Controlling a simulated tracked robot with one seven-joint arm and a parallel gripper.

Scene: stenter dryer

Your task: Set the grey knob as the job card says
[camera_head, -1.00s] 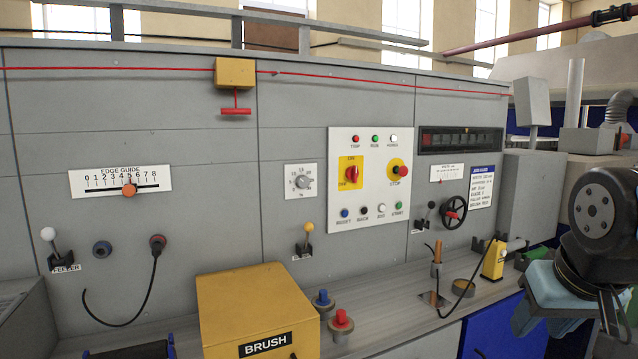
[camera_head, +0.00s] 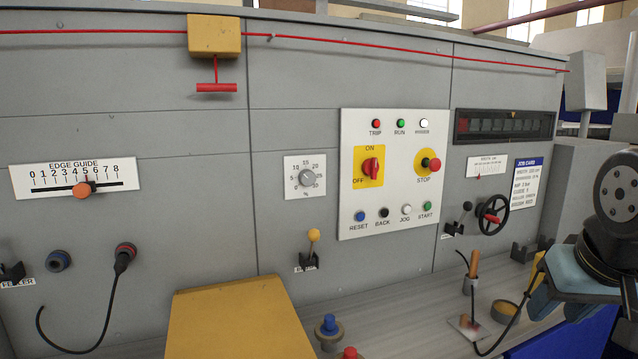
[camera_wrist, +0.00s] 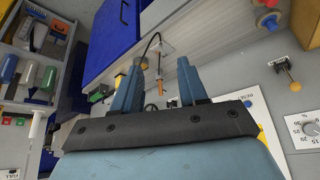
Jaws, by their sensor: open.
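The grey knob (camera_head: 306,177) sits on a small white dial plate with a scale in percent, left of the white switch panel. In the wrist view the dial (camera_wrist: 312,128) shows at the right edge, partly cut off. The job card (camera_head: 525,183) is a white card with a blue head, right of the handwheel; its small lines are hard to read. My gripper (camera_wrist: 161,84) is open and empty in the wrist view, well away from the knob. In the head view my arm is at the right edge, and the fingertips are not clearly seen.
A yellow box (camera_head: 235,325) stands below and left of the knob. A yellow-topped lever (camera_head: 313,236) sticks out just under the dial. The switch panel (camera_head: 395,215) is close on the right. A red pull cord (camera_head: 216,88) hangs at upper left. Space before the dial is clear.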

